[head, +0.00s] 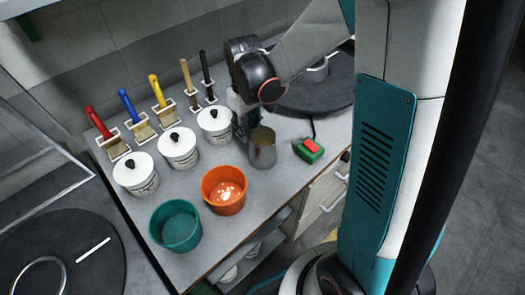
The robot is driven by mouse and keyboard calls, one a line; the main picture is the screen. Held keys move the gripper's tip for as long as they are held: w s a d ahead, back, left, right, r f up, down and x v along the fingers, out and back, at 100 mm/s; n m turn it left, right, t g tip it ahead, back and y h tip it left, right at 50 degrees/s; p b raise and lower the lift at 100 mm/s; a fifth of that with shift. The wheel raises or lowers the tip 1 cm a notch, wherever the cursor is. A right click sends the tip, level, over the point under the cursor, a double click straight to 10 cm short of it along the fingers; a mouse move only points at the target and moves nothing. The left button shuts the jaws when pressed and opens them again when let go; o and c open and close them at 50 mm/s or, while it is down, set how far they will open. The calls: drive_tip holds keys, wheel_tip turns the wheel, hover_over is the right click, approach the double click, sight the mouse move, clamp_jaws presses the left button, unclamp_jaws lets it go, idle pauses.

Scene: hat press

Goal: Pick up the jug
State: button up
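The jug (263,152) is a small brownish-grey metal vessel. It stands upright on the grey worktop (285,185), near its front edge, right of the white pots. My gripper (250,120) points down at the jug's upper left side, right by its rim. The gripper's fingers are small and partly hidden, so I cannot tell whether they touch the jug or whether they are open or shut. I cannot make out the jug's handle.
White lidded pots (178,148) stand left of the jug. An orange bucket (225,190) and a green bucket (175,225) stand in front. A red-and-green button box (309,150) is to the right. Brushes (158,92) stand in holders behind. A dark round plate (318,92) lies back right.

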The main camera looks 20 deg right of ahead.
sight(248, 134)
wheel_tip(248, 134, down, 3)
drive_tip(key=shift+f+b, duration=0.1)
drive_tip(key=shift+b, duration=0.4)
clamp_jaws()
drive_tip(key=shift+r, duration=0.3)
